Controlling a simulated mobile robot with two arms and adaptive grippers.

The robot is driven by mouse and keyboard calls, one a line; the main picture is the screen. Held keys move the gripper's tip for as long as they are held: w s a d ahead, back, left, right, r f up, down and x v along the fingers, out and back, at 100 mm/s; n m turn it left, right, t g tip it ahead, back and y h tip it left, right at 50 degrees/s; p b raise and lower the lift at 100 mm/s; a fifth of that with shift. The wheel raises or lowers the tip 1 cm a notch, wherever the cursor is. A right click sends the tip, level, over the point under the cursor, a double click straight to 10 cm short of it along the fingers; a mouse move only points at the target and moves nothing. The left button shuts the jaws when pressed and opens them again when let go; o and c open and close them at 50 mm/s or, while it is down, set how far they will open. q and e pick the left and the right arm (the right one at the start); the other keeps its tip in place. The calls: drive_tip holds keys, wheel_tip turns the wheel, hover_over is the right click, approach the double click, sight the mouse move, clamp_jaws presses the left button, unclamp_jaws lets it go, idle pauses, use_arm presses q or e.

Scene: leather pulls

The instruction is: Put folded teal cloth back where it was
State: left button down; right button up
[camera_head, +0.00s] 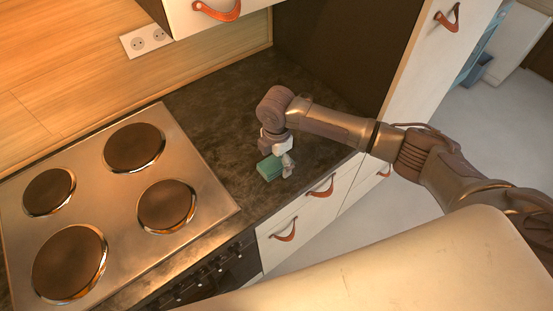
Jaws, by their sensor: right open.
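The folded teal cloth (268,168) lies on the dark countertop (228,92), right of the stove and close to the counter's front edge. It looks like a small green-teal block. My right gripper (280,168) points down at the cloth from above, with its fingers at the cloth's right side. It is open; part of the cloth is hidden behind the fingers, and I cannot tell whether they touch it. My left gripper is not in view.
A stove (110,205) with round brown plates fills the left. White drawers with leather pulls (321,187) are below the counter. A tall white cabinet (425,65) stands at the right. An upper cabinet (215,15) hangs above. Counter behind my gripper is clear.

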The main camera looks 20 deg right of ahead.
sight(276, 160)
wheel_tip(276, 160, up, 12)
drive_tip(key=b, duration=0.2)
idle(0.4)
drive_tip(key=shift+r, duration=0.1)
